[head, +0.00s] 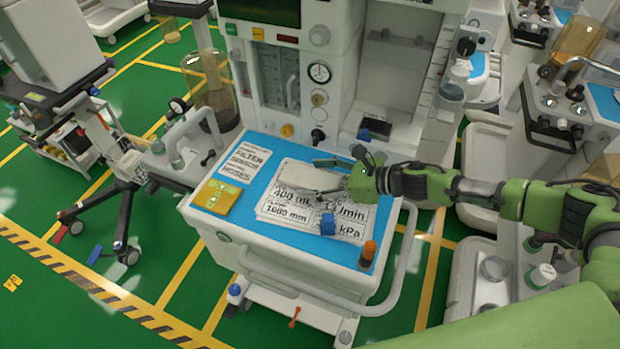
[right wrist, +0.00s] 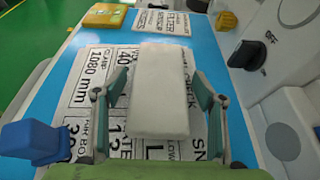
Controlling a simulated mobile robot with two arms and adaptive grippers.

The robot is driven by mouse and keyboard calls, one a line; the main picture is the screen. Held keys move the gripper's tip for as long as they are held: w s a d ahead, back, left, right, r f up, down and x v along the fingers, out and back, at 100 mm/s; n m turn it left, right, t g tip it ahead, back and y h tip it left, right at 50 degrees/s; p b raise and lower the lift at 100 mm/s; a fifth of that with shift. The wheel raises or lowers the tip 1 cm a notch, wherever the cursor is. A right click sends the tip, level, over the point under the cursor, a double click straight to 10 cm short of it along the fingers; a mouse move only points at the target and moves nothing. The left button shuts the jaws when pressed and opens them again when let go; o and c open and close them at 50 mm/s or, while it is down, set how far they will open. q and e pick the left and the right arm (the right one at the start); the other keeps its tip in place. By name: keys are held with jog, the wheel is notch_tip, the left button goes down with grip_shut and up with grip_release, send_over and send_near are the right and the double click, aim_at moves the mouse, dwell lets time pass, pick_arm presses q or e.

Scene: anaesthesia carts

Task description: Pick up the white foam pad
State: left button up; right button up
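The white foam pad (right wrist: 160,88) is a pale oblong block above the printed sheets on the blue cart top. In the head view the pad (head: 298,172) shows just left of my right gripper (head: 326,177). In the right wrist view the right gripper (right wrist: 160,92) is open, with one finger on each side of the pad. A narrow gap shows between the pad and the right-hand finger; whether the left-hand finger touches it I cannot tell. My left gripper is not in view.
The blue cart top (head: 300,237) also holds a yellow box (head: 217,197), a label sheet (head: 245,160), a blue cube-like piece (head: 328,223) and an orange-capped item (head: 368,254). The anaesthesia machine (head: 345,60) rises behind. A white rail (head: 400,262) curves along the right side.

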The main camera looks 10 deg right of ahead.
jog(key=c, duration=0.6)
jog(key=shift+r, duration=0.1)
